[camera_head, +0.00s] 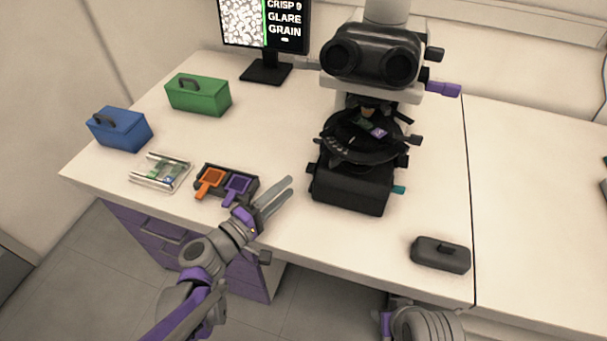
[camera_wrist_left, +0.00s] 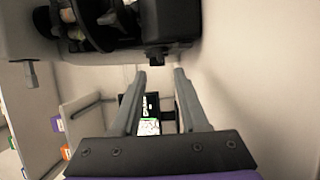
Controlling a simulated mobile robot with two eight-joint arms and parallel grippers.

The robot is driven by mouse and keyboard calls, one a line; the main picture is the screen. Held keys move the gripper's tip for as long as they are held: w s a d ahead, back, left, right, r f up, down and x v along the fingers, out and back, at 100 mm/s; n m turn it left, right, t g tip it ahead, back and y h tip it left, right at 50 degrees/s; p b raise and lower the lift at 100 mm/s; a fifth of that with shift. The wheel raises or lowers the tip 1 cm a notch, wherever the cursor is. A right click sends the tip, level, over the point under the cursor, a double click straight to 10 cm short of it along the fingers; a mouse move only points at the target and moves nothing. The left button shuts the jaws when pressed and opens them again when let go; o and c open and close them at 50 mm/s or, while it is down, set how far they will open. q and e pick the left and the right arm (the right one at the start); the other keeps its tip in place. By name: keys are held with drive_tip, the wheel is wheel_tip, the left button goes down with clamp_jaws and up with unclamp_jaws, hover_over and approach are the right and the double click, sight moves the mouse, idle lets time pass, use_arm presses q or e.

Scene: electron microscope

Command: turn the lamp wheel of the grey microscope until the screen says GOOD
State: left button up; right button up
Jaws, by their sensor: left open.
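The grey microscope (camera_head: 350,188) with a black base stands right of centre on the table. A teal knob (camera_head: 398,190) sticks out low on its right side, and a dark knob shows low on its left side (camera_head: 312,170). I cannot tell which is the lamp wheel. The screen (camera_head: 265,22) behind it reads CRISP 9, GLARE and GRAIN; GOOD is not seen. My left gripper (camera_head: 289,187) is open and empty, left of the microscope base and apart from it. In the left wrist view its fingertips (camera_wrist_left: 160,74) are below the microscope's dark body (camera_wrist_left: 120,25). My right gripper is not in view.
A slide holder (camera_head: 248,192) with orange and purple pieces lies just left of my left gripper. A clear tray (camera_head: 148,184), a blue box (camera_head: 118,126) and a green box (camera_head: 198,95) are farther left. A dark case (camera_head: 440,254) lies at the front right.

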sight(312, 168)
use_arm(q)
drive_tip(key=b+x, duration=0.1)
drive_tip(key=x, duration=0.6)
drive_tip(key=shift+d, duration=0.1)
clamp_jaws()
